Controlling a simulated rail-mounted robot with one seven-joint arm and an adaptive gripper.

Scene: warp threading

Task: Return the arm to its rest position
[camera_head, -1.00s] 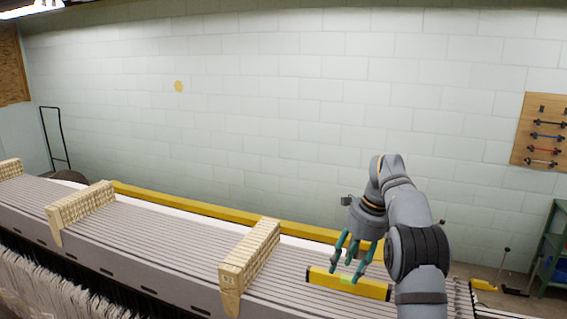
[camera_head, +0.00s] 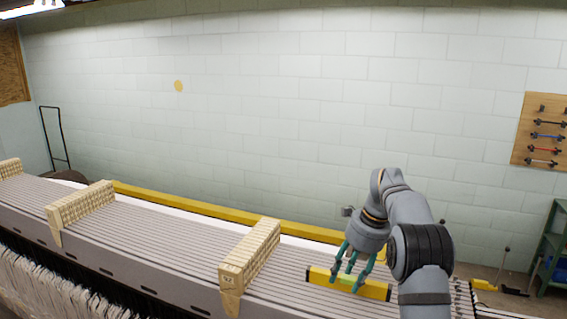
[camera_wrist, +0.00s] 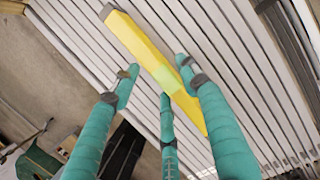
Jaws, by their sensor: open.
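My gripper (camera_head: 349,275) has teal fingers, spread open, at the lower right of the head view, over a yellow bar (camera_head: 376,290). In the wrist view, the open fingertips (camera_wrist: 158,76) surround the middle of the yellow bar (camera_wrist: 138,40), where a pale green patch (camera_wrist: 171,79) shows. The bar lies across the grey slatted bed (camera_head: 180,240). One finger is left of the bar and one overlaps its right edge. I cannot tell whether any finger touches it. My arm is bent, with the wrist pointing down.
A pale toothed block (camera_head: 250,262) stands left of my gripper; another block (camera_head: 80,205) is farther left. A long yellow rail (camera_head: 220,210) runs behind the slats. A tool board (camera_head: 543,130) hangs at the right. The space above the bed is free.

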